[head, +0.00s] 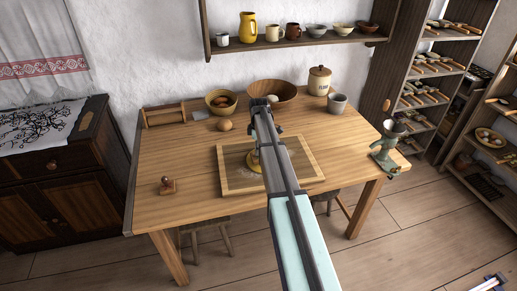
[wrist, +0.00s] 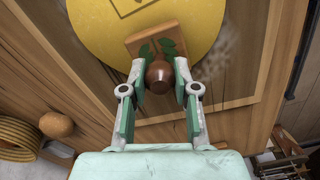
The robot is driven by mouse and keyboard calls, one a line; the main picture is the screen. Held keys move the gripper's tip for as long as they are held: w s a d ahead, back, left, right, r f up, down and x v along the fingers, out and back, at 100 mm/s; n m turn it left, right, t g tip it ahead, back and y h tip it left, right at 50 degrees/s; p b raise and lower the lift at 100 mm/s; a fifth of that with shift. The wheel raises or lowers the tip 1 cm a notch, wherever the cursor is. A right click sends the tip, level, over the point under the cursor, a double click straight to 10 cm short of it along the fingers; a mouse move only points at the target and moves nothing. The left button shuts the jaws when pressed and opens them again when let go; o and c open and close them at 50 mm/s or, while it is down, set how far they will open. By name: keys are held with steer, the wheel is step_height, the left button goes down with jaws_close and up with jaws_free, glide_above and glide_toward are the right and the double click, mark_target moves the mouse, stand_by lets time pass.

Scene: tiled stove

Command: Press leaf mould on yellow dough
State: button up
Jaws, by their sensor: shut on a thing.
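My gripper (wrist: 160,76) is shut on the brown knob of the leaf mould (wrist: 160,39), a square wooden block with green leaf marks on top. In the wrist view the mould overlaps the edge of the round, flat yellow dough (wrist: 206,22). I cannot tell whether its underside touches the dough. A square outline shows on the dough near the top edge of the wrist view. In the head view the yellow dough (head: 253,160) lies on the wooden board (head: 236,183), partly covered by my arm. The mould is mostly hidden there.
Another wooden stamp (head: 167,186) stands at the table's left. Bowls (head: 221,103), a crock (head: 319,81) and a grey cup (head: 338,103) stand along the back. A grinder (head: 386,150) is at the right edge. The table's left front is largely clear.

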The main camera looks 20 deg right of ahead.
steer(key=shift+s+f, duration=0.1)
steer(key=shift+f, duration=0.55)
stand_by(1.3)
steer(key=shift+r+p, duration=1.45)
steer(key=shift+r, duration=2.1)
